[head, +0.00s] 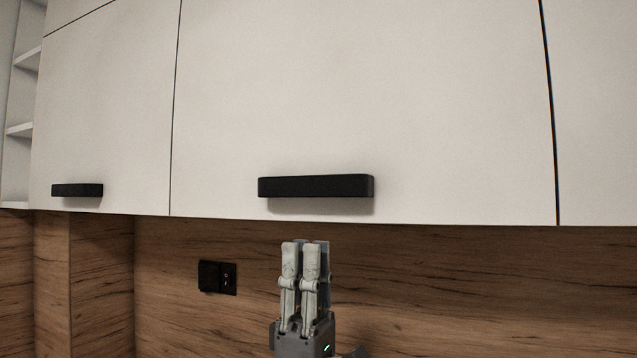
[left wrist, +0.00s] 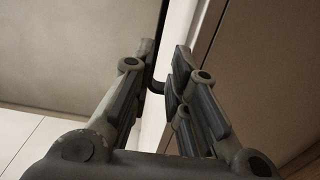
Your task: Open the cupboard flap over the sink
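The white cupboard flap (head: 360,90) fills the middle of the head view and is closed, flush with its neighbours. Its black bar handle (head: 316,187) sits near the lower edge. My left gripper (head: 305,244) points up just below the flap's lower edge, under the handle, with the fingers apart from it in the picture. In the left wrist view the left gripper (left wrist: 165,50) has its fingers apart with a gap between them, and a dark piece of the handle (left wrist: 155,86) shows beyond that gap. The gripper holds nothing. My right gripper is not in view. The sink is not in view.
Another white cupboard door (head: 105,110) with a black handle (head: 77,190) is on the left, beside open shelves (head: 20,130). A white panel (head: 600,110) is on the right. A black socket (head: 217,277) is on the oak splashback (head: 170,300).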

